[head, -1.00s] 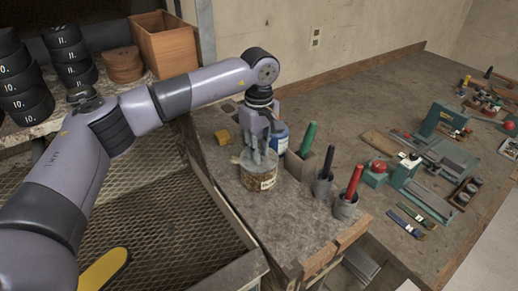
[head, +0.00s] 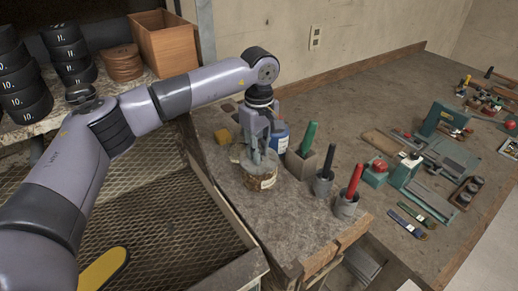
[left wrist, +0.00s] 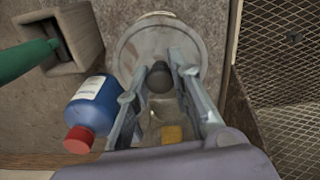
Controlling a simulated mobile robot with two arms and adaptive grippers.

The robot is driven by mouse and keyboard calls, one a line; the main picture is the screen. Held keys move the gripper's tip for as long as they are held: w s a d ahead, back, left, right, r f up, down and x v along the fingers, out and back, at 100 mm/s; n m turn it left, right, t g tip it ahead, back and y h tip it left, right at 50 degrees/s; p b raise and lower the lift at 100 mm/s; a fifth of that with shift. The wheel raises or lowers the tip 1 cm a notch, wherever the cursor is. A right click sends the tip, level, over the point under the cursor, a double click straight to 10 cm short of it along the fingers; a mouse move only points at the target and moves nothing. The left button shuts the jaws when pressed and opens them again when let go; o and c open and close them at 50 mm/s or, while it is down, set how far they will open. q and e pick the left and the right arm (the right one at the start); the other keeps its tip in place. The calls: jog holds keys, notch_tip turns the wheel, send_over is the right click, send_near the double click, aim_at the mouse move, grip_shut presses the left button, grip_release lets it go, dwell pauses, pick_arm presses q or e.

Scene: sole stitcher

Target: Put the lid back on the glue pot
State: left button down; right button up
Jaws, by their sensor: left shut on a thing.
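The glue pot (head: 257,183) is a squat brownish round pot with a pale label, standing near the front left of the bench top. My left gripper (head: 262,156) points down over it. It is shut on the dark knob (left wrist: 160,78) of the round grey lid (left wrist: 140,45). In the head view the lid (head: 246,160) lies level at the pot's mouth. It looks in line with the pot, but I cannot tell whether it rests fully on the rim. In the left wrist view the lid hides most of the pot. My right gripper is not in view.
A blue bottle (head: 280,137) with a red cap (left wrist: 79,139) stands close behind the pot. A green-handled tool (head: 307,138) in a holder, and black and red-handled tools (head: 353,181) in cups, stand to the right.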

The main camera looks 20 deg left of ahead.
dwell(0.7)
pick_arm(q)
jog(key=c, duration=1.4)
grip_release()
jog(key=shift+o, duration=0.4)
jog(key=o, duration=0.5)
jog(key=shift+c, duration=0.2)
jog(key=shift+r, duration=0.1)
jog(key=shift+r+p, duration=1.9)
jog(key=shift+r, duration=1.5)
